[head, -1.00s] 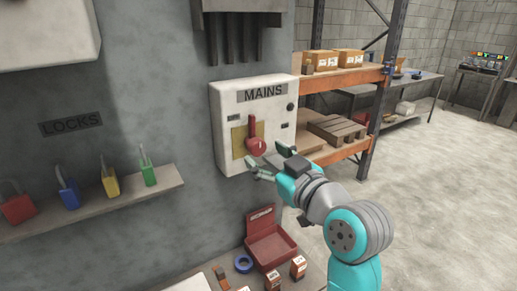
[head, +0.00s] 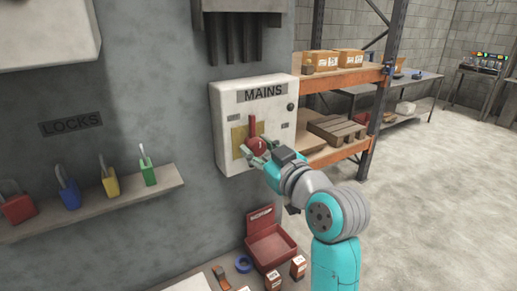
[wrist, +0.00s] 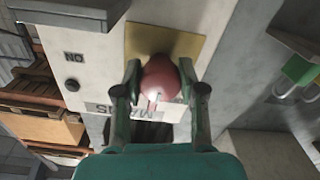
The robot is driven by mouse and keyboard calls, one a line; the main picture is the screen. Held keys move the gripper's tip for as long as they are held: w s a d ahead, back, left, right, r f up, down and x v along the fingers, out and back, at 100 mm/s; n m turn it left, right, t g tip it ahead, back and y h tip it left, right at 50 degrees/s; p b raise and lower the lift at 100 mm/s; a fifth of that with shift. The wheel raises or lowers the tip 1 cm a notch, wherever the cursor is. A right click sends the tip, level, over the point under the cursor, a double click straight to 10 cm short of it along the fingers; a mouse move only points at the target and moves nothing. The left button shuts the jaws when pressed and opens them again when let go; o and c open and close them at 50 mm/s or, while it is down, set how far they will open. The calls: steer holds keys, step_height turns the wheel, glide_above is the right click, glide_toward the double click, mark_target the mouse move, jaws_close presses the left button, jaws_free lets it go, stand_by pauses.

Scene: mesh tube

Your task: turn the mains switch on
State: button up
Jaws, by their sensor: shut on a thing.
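The white mains box (head: 228,105) is fixed to the grey wall and bears a MAINS label. Its red switch handle (head: 254,124) sits on a yellow plate (head: 237,135), with the stem pointing up and the round red knob at the lower end. My gripper (head: 257,148) is shut on this knob from the front right, hiding part of it. In the wrist view the red knob (wrist: 160,80) lies between the two fingers of my gripper (wrist: 160,72), in front of the yellow plate (wrist: 165,38). An ON label (wrist: 74,57) shows upside down there.
A wall shelf (head: 100,203) with several coloured padlocks is to the left. Below stands a red open box (head: 272,247) with small items beside it. An orange rack (head: 345,80) is to the right of the mains box. The floor at the right is clear.

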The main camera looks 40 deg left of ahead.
steer(key=shift+m, duration=0.4)
steer(key=m, duration=0.3)
steer(key=shift+m, duration=0.4)
steer(key=m, duration=0.4)
steer(key=shift+s+m, duration=0.1)
steer(key=shift+m, duration=0.2)
steer(key=m, duration=0.4)
steer(key=shift+r+m, duration=0.1)
steer(key=shift+m, duration=2.4)
steer(key=o, duration=1.2)
steer(key=shift+c, duration=0.2)
